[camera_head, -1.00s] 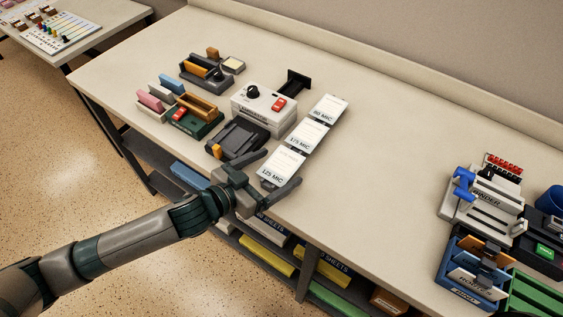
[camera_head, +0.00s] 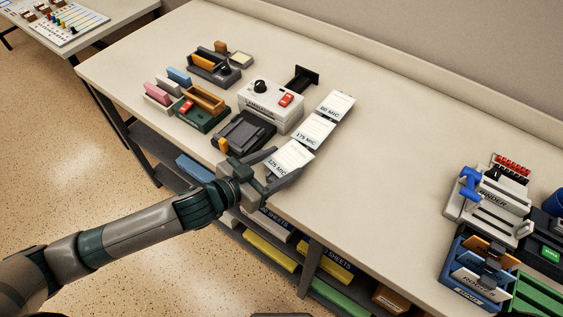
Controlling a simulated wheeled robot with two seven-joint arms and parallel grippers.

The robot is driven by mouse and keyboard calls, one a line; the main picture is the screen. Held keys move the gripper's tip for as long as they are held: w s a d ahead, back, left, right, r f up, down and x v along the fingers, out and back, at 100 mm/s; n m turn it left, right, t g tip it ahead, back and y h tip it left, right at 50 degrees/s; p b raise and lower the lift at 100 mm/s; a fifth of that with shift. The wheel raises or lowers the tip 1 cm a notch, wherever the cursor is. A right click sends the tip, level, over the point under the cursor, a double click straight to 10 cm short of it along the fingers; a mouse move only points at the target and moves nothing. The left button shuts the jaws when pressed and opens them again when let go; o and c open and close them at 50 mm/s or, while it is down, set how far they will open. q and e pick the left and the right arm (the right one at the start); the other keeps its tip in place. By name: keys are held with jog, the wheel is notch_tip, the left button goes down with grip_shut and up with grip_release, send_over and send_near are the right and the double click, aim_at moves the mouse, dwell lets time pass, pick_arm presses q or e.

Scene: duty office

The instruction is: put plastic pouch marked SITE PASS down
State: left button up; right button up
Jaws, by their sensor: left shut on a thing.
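My left gripper (camera_head: 272,170) is at the front edge of the table, at the near end of a row of white labelled cards. Its two fingers point to the upper right, on either side of the near end of the card marked 125 MIC (camera_head: 290,156). It is shut on a thin thing that I take to be the plastic pouch, but the pouch does not stand out from the pale card. No SITE PASS marking is readable. Cards marked 175 MIC (camera_head: 314,131) and 80 MIC (camera_head: 336,104) continue the row. My right gripper is out of view.
A white laminator (camera_head: 270,108) with a red switch stands behind a dark device (camera_head: 242,132). A green tray (camera_head: 203,110) stands to their left. The binder (camera_head: 493,203) and a blue box (camera_head: 474,278) stand at the right. The table (camera_head: 400,165) is clear between the cards and binder.

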pick_arm(q)
jog(key=shift+r, duration=0.65)
notch_tip(320, 180, up, 3)
jog(key=shift+f+b, duration=0.2)
jog(key=shift+b, duration=0.4)
jog(key=s+d+r+b, duration=0.1)
jog(key=s+d+r, duration=0.6)
jog(key=s+d, duration=0.1)
jog(key=shift+s, duration=0.3)
jog(key=shift+a, duration=0.1)
jog(key=n+t+y, duration=0.4)
jog(key=n+y, duration=0.1)
send_over(279, 165)
jog(key=a, duration=0.5)
jog(key=w+a+n+y, duration=0.2)
jog(key=a+n+y, duration=0.2)
jog(key=a, duration=1)
jog(key=shift+w+a+t+y, duration=0.3)
jog(key=shift+w+a+y, duration=0.1)
jog(key=shift+y, duration=0.4)
